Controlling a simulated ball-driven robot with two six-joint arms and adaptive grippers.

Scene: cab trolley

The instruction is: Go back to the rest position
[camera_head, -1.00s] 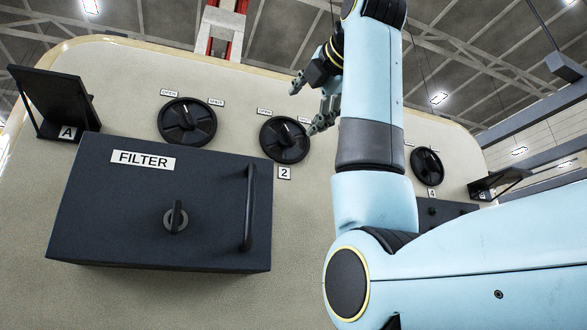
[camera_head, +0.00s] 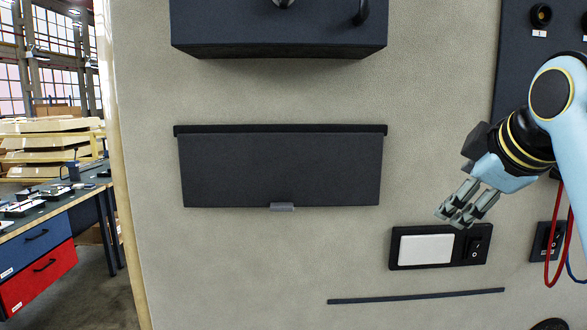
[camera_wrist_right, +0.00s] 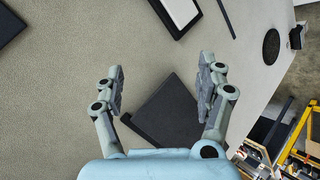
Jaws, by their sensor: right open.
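My right gripper (camera_head: 467,203) is at the right side of the head view, in front of the beige panel (camera_head: 270,265), just above a white plate with a black switch. Its fingers point down and left. In the right wrist view the gripper (camera_wrist_right: 165,88) shows its two fingers spread wide with nothing between them. A dark flap (camera_wrist_right: 165,110) lies beyond the fingers there, apart from them. My left gripper is not in view.
The dark flap with a small grey tab shows mid-panel (camera_head: 280,170), below a dark box (camera_head: 280,40). The switch plate (camera_head: 425,249) and a dark strip (camera_head: 415,297) are lower right. Red and blue cables (camera_head: 552,245) hang at right. A workbench (camera_head: 40,235) stands at left.

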